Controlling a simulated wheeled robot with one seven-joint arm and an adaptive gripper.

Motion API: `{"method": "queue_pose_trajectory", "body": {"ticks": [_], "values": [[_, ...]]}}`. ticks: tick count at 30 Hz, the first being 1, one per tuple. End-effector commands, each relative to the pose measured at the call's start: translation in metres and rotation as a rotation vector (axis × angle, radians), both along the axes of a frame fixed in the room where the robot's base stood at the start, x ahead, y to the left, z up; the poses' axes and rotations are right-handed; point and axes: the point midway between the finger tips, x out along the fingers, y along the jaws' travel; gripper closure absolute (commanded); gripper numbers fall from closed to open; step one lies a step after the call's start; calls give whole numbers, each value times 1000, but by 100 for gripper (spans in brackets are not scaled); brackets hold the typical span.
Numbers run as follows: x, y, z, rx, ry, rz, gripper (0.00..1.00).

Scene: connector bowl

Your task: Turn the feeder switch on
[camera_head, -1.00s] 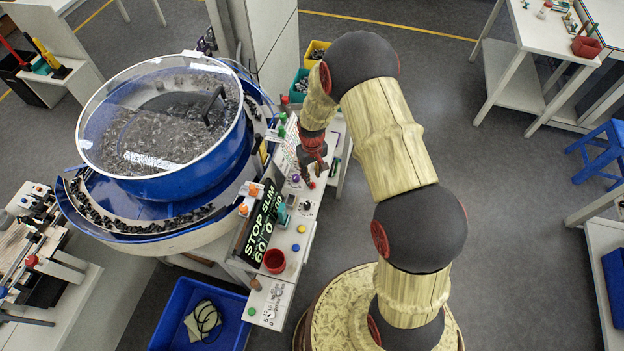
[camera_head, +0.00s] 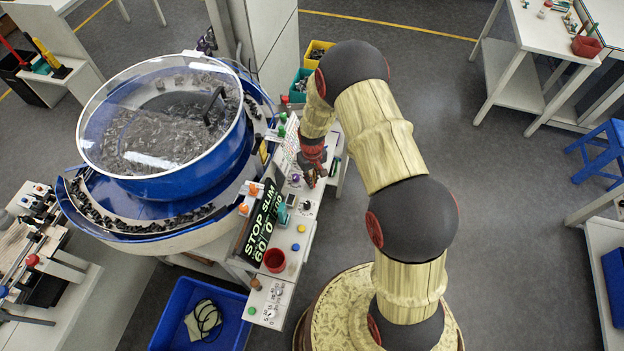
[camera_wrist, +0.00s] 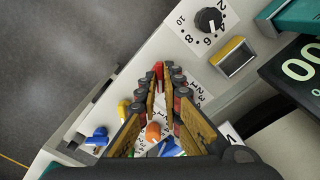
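The feeder's control panel (camera_head: 305,215) runs along the right side of the blue connector bowl (camera_head: 195,165). In the wrist view, a black rotary dial (camera_wrist: 208,20) with numbers sits at the top, and a switch in a yellow frame (camera_wrist: 233,57) sits below and right of it. I cannot tell which is the feeder switch. My gripper (camera_head: 312,182) is over the panel, pointing down. In the wrist view its fingers (camera_wrist: 160,76) are apart with a narrow gap at the tips. A red part (camera_wrist: 158,70) shows between the tips; no grip on it is visible.
An orange knob (camera_wrist: 153,132) and blue parts (camera_wrist: 98,137) are near the fingers. A display (camera_head: 262,222), a red cup (camera_head: 275,260) and a blue bin (camera_head: 180,322) stand nearby. Open floor (camera_head: 510,220) lies right of my arm.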

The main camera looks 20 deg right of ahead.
Motion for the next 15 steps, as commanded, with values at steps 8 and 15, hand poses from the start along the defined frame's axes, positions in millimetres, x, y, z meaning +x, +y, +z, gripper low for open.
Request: {"method": "queue_pose_trajectory", "body": {"ticks": [8,15], "values": [[0,0,0,0,0,0,100],[0,0,0,0,0,-2,100]]}}
